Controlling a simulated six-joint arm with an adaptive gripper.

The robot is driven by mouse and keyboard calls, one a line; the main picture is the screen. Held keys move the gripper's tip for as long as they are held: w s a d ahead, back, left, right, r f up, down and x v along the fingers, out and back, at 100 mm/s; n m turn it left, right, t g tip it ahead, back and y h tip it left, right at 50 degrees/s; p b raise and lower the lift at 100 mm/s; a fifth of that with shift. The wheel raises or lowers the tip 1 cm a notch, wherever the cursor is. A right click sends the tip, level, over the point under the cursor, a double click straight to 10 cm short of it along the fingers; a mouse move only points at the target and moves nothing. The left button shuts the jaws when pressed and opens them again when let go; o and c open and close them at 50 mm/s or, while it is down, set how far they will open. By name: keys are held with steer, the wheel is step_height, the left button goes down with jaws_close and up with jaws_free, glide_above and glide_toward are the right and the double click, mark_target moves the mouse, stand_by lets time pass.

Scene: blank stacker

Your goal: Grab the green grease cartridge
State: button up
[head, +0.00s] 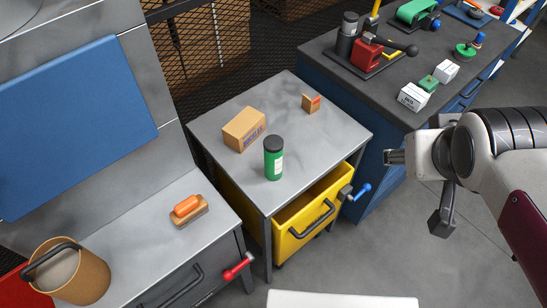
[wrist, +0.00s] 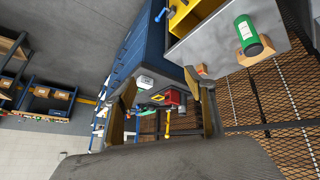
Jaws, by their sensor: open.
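The green grease cartridge (head: 273,160) has a black cap and a white label. It stands upright on the grey top of the small cabinet (head: 215,155), near its front edge. In the wrist view the cartridge (wrist: 248,36) shows at the upper right, on the cabinet top. My gripper (head: 395,157) is at the right of the head view, over the floor and well apart from the cartridge. In the wrist view its two fingers (wrist: 165,108) are spread, with nothing held between them.
A cardboard box (head: 244,129) and a small box (head: 311,103) stand behind the cartridge. The yellow drawer (head: 305,228) below is pulled open. A dark workbench (head: 318,62) carries a red press (head: 366,53) and white boxes (head: 413,97). An orange-handled brush (head: 188,207) lies at left.

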steer(key=w+f+n+t+y, duration=0.1)
steer(key=w+f+n+t, duration=0.15)
steer(key=w, duration=0.85)
steer(key=w+f+n+t+y, duration=0.1)
steer(key=w+n, duration=0.3)
steer(key=w, duration=0.7)
steer(key=w+a+f+n+y, duration=0.4)
steer(key=a+f+y, duration=0.1)
steer(key=a+f, duration=0.25)
steer(key=n+g+y, duration=0.4)
steer(key=g+y, duration=0.3)
steer(key=y, duration=0.5)
glide_toward(282, 151)
steer(key=w+a, duration=0.2)
steer(key=a, duration=0.2)
steer(key=shift+s+a+f+n, duration=0.15)
steer(key=shift+s+a+n, duration=0.1)
steer(key=shift+s, duration=0.15)
